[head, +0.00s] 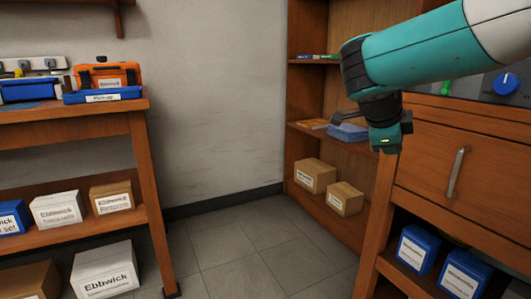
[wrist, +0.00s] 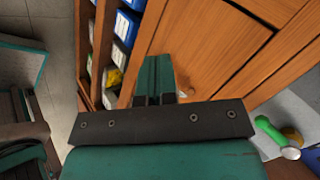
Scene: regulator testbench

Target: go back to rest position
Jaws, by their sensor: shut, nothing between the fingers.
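My gripper (wrist: 155,62) shows in the wrist view with its two teal fingers together and nothing between them. Its dark mounting plate crosses the lower middle of that view. The fingertips are hard to make out there.
A wooden bench (head: 68,124) stands at left with an orange case (head: 98,76) and a blue tray (head: 103,96). The shelf unit (head: 315,127) holds cardboard boxes (head: 315,175). Blue boxes (head: 418,248) sit below the drawer. Open floor (head: 235,250) lies between.

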